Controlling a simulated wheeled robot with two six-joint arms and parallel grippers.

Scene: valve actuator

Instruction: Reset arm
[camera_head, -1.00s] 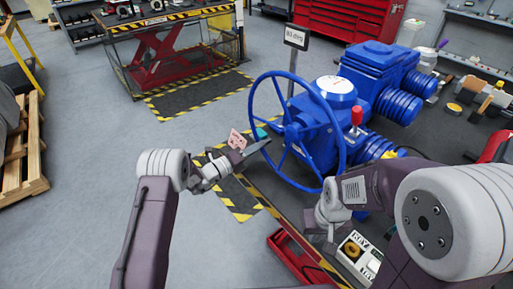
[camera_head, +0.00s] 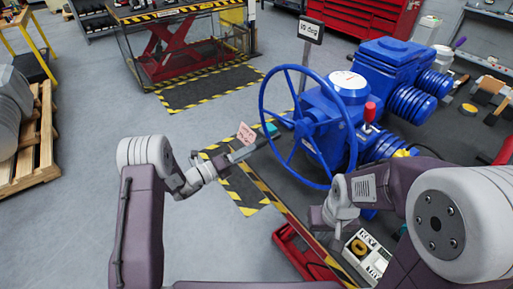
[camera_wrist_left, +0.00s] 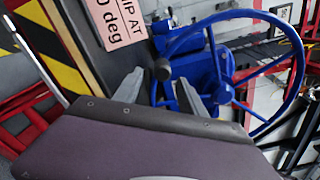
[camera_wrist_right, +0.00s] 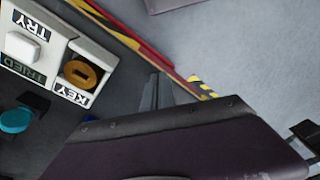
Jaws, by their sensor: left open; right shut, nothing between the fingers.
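The blue valve actuator (camera_head: 345,110) stands right of centre in the head view, with a large blue handwheel (camera_head: 262,110) facing left. A red-topped lever (camera_head: 370,112) stands upright on it, and a white round dial (camera_head: 348,80) is on top. My left gripper (camera_head: 255,146) is left of the handwheel, open and empty. In the left wrist view its fingers (camera_wrist_left: 160,92) are spread, with the handwheel (camera_wrist_left: 225,14) beyond them. My right gripper (camera_head: 318,217) is low, below the handwheel. In the right wrist view its fingers (camera_wrist_right: 157,91) are together with nothing between them.
A white box (camera_wrist_right: 60,55) marked "TRY", "TRIED" and "KEY" lies near my right gripper. A sign (camera_head: 311,30) stands behind the wheel. Open floor (camera_head: 90,230) lies left.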

